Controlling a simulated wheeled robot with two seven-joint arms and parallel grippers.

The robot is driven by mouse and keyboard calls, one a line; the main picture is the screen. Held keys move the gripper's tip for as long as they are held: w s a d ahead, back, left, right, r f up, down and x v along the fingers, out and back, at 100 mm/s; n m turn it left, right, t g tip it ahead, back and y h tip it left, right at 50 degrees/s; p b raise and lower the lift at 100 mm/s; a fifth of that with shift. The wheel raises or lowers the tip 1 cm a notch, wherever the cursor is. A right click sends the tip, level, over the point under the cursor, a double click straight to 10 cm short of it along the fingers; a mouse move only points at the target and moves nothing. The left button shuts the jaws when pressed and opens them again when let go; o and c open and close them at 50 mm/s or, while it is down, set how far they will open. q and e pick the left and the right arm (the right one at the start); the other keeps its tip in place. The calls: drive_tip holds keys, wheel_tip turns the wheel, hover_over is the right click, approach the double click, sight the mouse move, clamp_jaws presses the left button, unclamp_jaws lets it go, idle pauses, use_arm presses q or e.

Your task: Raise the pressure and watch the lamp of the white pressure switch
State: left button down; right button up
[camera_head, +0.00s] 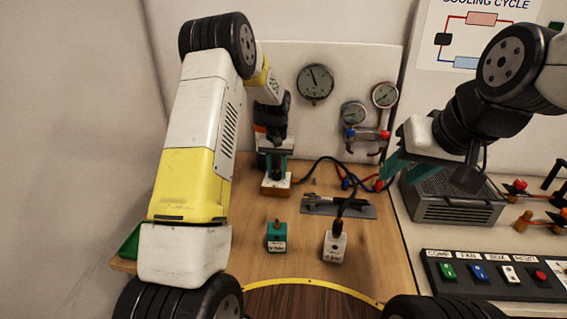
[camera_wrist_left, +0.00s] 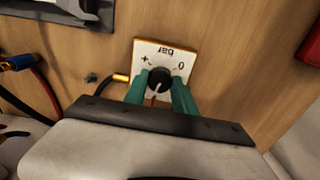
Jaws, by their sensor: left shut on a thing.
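The white pressure switch (camera_head: 335,246) stands on the wooden bench with a dark hose at its top. I cannot make out whether its lamp is lit. My left gripper (camera_wrist_left: 160,88) is shut on the black knob (camera_wrist_left: 159,80) of a white plate marked "bar", + and 0 (camera_wrist_left: 172,51). In the head view the left gripper (camera_head: 274,165) reaches down to this regulator block (camera_head: 276,185). The large round gauge (camera_head: 315,83) on the back panel has its needle pointing up, slightly left. My right gripper (camera_head: 391,165) hangs empty beside the panel; its jaw gap is unclear.
A green switch block (camera_head: 277,236) stands left of the white one. A grey plate with a dark tool (camera_head: 338,205) lies behind them. Two smaller gauges (camera_head: 354,113) (camera_head: 385,95) with red and blue valves are at the back. A button panel (camera_head: 495,277) is at right.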

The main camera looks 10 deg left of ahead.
sight(277, 173)
use_arm(q)
drive_tip(key=c, duration=1)
unclamp_jaws()
drive_tip(key=shift+r, duration=3.95)
drive_tip(key=shift+r, duration=0.1)
drive_tip(key=s+a+r+t+h, duration=0.1)
drive_tip(key=s+r+t, duration=0.2)
drive_tip(key=s+r, duration=1.1)
drive_tip(key=s+r+t, duration=0.1)
drive_tip(key=s, duration=0.5)
drive_tip(key=s+r+t, duration=0.1)
drive_tip(key=s, duration=0.6)
drive_tip(key=s+r+t+h, duration=0.1)
drive_tip(key=s, duration=0.6)
drive_tip(key=shift+d+r, duration=0.1)
drive_tip(key=shift+r, duration=0.15)
